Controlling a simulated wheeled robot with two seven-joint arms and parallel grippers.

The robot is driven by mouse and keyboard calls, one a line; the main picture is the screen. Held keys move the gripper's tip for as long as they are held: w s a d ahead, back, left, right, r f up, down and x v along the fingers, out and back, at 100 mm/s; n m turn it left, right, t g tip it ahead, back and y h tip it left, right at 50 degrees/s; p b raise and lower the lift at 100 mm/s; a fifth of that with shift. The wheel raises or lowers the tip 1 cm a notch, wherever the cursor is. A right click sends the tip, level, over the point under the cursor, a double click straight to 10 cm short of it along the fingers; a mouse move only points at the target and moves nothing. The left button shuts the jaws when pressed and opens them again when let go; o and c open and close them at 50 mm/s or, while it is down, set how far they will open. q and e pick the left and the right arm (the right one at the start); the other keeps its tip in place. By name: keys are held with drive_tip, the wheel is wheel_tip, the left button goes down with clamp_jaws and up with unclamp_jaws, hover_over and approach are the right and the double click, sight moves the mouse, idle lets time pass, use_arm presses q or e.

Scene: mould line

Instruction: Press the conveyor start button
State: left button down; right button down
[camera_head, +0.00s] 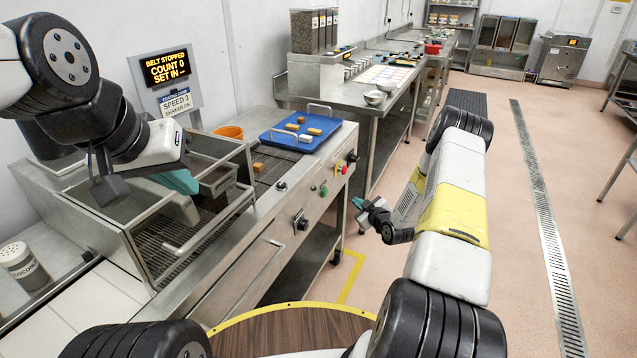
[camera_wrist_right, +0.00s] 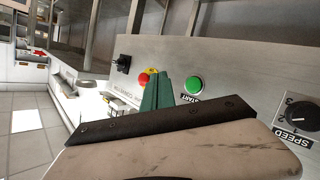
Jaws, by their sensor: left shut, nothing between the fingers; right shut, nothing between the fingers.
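The green start button (camera_head: 323,190) is on the front panel of the steel conveyor machine (camera_head: 262,225). In the right wrist view the same green button (camera_wrist_right: 195,85) has a START label beside it. My right gripper (camera_head: 357,203) is shut and empty, with teal fingers, in front of the panel and to the right of the button. In the wrist view its fingers (camera_wrist_right: 157,92) show just left of the button; no contact is visible. My left gripper (camera_head: 179,181) is shut and empty over the machine's left part.
A red button (camera_wrist_right: 145,79) on yellow and a black knob (camera_wrist_right: 122,63) lie left of the start button in the wrist view. The SPEED knob (camera_wrist_right: 299,117) lies right. A blue tray (camera_head: 293,143) holds several small blocks. Open floor lies right of the machine.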

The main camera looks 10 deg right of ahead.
sight(325, 193)
drive_tip(key=w+a, duration=0.4)
drive_tip(key=a, duration=0.3)
drive_tip(key=shift+w, duration=0.4)
drive_tip(key=shift+a, duration=0.2)
idle(1.6)
drive_tip(key=shift+w+a, duration=0.25)
